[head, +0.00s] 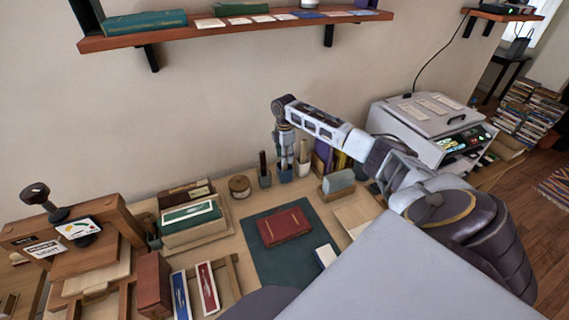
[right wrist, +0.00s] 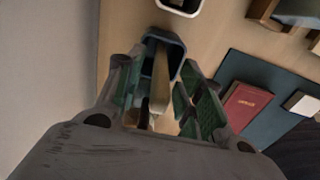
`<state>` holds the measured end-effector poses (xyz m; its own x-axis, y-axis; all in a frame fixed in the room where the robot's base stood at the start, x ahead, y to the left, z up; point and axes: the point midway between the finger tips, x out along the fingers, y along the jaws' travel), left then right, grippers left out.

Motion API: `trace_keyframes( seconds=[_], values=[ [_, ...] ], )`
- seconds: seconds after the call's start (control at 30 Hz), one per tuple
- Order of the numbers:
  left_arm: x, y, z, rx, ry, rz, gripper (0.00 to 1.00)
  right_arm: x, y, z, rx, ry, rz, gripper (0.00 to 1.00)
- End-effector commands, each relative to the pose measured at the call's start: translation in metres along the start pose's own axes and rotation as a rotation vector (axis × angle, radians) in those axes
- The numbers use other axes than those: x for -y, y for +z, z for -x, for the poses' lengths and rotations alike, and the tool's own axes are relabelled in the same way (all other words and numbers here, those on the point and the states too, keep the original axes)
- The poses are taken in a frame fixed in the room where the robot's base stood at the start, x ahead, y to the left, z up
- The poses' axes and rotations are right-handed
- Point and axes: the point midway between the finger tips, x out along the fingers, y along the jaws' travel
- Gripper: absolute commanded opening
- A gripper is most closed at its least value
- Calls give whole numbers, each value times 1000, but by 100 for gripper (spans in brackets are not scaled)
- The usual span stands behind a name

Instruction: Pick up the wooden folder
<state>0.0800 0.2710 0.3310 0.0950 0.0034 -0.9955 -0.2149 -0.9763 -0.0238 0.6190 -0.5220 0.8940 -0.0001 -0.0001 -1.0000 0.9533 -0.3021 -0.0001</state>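The wooden folder (right wrist: 158,92) is a flat, pale wooden strip standing in a dark blue-grey cup (right wrist: 175,47) in the right wrist view. My right gripper (right wrist: 157,98) points down over that cup, its green-padded fingers on either side of the folder. The fingers look apart, with gaps beside the folder. In the head view my right gripper (head: 285,155) is above the blue-grey cup (head: 285,174) near the wall; it hides the folder there. My left gripper is in neither view.
A dark cup (head: 264,181) with a dark-handled tool and a pale cup (head: 302,168) flank the gripper closely. A round wooden jar (head: 239,186) is to the left. A red book (head: 285,227) lies on a green mat (head: 275,262) in front. A shelf (head: 240,30) hangs above.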

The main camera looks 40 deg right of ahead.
Motion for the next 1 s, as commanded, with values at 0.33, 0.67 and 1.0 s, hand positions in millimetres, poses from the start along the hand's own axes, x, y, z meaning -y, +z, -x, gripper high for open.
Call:
trace_keyframes(
  seconds=[0.33,0.67,1.0],
  values=[
    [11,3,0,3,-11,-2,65,0,0,0,0,0,0,0],
    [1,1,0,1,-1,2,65,0,0,1,0,1,0,0],
    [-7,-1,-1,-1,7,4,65,-1,0,23,0,2,-1,0]
  ],
)
